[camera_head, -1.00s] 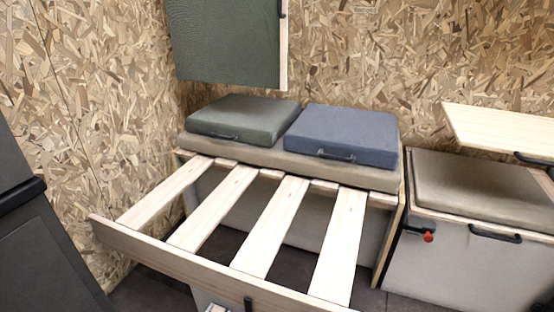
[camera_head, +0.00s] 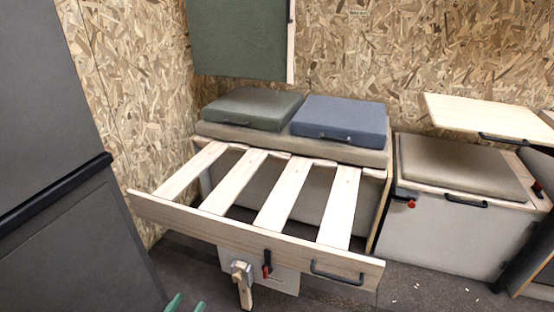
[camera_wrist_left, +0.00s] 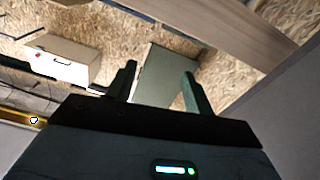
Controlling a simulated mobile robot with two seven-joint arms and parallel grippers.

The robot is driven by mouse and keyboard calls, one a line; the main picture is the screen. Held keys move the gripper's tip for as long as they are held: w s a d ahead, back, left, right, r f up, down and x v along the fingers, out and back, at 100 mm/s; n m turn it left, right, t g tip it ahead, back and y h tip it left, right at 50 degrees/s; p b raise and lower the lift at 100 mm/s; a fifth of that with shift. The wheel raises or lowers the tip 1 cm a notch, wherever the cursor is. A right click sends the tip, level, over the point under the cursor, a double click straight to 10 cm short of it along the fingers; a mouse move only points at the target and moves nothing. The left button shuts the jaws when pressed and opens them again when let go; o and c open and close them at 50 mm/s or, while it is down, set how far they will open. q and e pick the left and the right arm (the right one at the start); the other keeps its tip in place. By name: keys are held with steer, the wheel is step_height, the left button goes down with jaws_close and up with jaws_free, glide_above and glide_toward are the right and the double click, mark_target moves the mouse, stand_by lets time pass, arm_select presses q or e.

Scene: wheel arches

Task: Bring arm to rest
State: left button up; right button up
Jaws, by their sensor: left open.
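The left arm itself is out of the head view. The fingertips are in front of the pulled-out slatted bed frame (camera_head: 170,212) and apart from it. My right gripper is in neither view.
A dark grey cabinet (camera_head: 50,130) fills the left side. Green (camera_head: 252,106) and blue (camera_head: 340,118) cushions lie behind the slats. A bench box (camera_head: 450,225) and a wooden flap (camera_head: 490,118) stand at right.

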arm_select(q)
steer(key=s+d+r+g+y+p, duration=0.1)
steer(key=s+r+g+p, duration=0.25)
steer(key=s+p, duration=0.8)
steer(key=s+d+r+g+y+p, duration=0.25)
steer(key=s+r+p, duration=0.4)
steer(key=s, duration=0.75)
steer(key=s+a+r+g+p, duration=0.2)
steer(key=s+r+g+p, duration=0.1)
steer(key=s+r+p, duration=1)
steer(key=shift+s+a+y+p, duration=0.15)
steer(key=shift+y+p, duration=0.25)
steer(key=shift+y, duration=0.05)
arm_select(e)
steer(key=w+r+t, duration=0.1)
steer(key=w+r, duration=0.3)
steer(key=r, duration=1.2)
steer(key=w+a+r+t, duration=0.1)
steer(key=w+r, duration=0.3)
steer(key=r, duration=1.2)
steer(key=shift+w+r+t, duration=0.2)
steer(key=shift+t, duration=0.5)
arm_select(q)
steer(key=shift+r, duration=0.15)
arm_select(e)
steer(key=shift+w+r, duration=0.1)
